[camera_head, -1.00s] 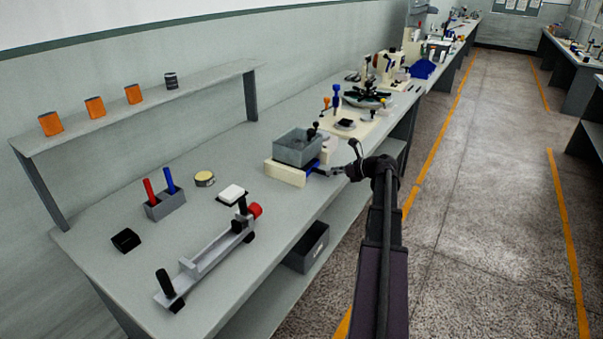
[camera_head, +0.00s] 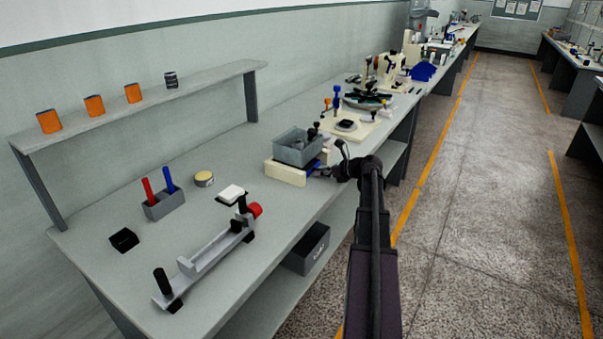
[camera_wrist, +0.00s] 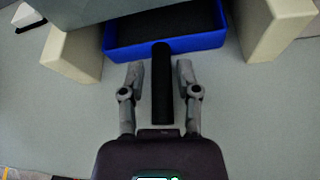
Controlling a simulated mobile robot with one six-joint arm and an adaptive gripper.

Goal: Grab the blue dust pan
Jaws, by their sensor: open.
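The blue dust pan (camera_wrist: 166,47) lies on the bench with its black handle (camera_wrist: 161,85) pointing towards me in the wrist view. Its pan part sits between two cream blocks, partly under a grey bin. In the head view a small bit of the blue dust pan (camera_head: 314,167) shows below the grey bin. My gripper (camera_wrist: 157,68) is open, with one finger on each side of the black handle. A gap shows between the handle and each finger. In the head view my gripper is mostly hidden behind my wrist, at the bench edge.
The grey bin (camera_head: 299,149) rests on the cream blocks (camera_head: 285,174) above the pan. A cream block (camera_wrist: 71,52) stands close on the left and another (camera_wrist: 275,28) on the right. The bench surface (camera_wrist: 250,110) around the handle is clear.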

